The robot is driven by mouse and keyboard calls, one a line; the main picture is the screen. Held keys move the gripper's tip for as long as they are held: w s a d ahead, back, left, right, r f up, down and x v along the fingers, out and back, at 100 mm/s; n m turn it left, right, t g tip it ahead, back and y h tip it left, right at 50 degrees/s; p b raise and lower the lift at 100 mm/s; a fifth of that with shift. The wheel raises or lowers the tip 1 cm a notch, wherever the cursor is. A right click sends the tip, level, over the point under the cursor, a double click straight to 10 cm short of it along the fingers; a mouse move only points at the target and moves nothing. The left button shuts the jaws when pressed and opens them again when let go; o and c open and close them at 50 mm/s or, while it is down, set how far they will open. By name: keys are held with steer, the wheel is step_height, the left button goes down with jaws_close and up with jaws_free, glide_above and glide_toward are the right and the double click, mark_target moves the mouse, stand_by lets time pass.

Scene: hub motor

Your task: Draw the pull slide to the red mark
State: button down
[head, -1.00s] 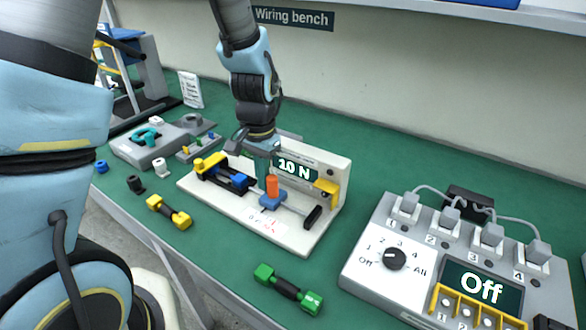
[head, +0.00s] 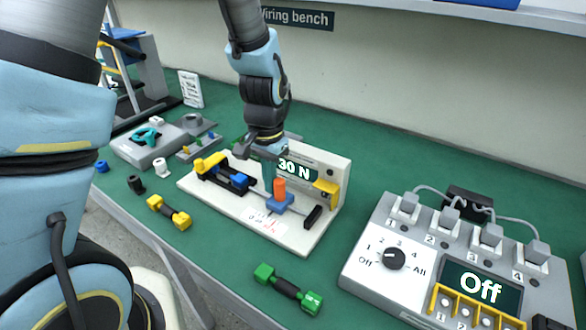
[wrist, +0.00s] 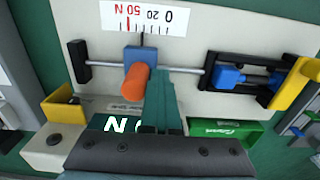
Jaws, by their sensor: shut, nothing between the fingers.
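The pull slide is a blue block (head: 280,204) with an upright orange peg (head: 279,188) on a rod; in the wrist view the block (wrist: 138,60) and peg (wrist: 134,82) are near the middle. Its black pointer stands between the 20 and the red mark (wrist: 127,25) on the white scale (wrist: 150,16), a little short of the mark. The display (head: 297,169) reads 30 N. My gripper (wrist: 160,105) is shut and empty, its fingers beside the peg on the spring side, seemingly touching it. In the head view the fingers (head: 268,175) are partly hidden.
The rod's black end stop (head: 313,216) lies right of the slide. A green dumbbell-shaped part (head: 288,289), a yellow one (head: 169,212) and a switch box (head: 440,260) reading Off lie around the white base.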

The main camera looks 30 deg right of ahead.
steer(key=shift+s+d, duration=0.25)
steer(key=shift+s, duration=0.2)
steer(key=shift+s+d, duration=0.2)
steer(key=shift+s, duration=0.25)
steer(key=shift+w, duration=0.2)
steer(key=shift+w+a, duration=0.35)
steer(key=shift+w, duration=0.2)
step_height(320, 180, up, 8)
steer(key=p, duration=0.7)
stand_by(0.6)
steer(key=w+a+r+n, duration=0.1)
steer(key=a+r+n, duration=0.2)
steer(key=a, duration=0.6)
steer(key=w+a+r+n+t, duration=0.1)
steer(key=w+a+r+n, duration=0.1)
steer(key=a, duration=0.7)
steer(key=w+a+r+n, duration=0.2)
steer(key=a+r+n, duration=0.2)
steer(key=a, duration=0.5)
steer(key=shift+a+n+t, duration=0.25)
steer(key=shift+n+t, duration=0.05)
steer(key=shift+n, duration=0.7)
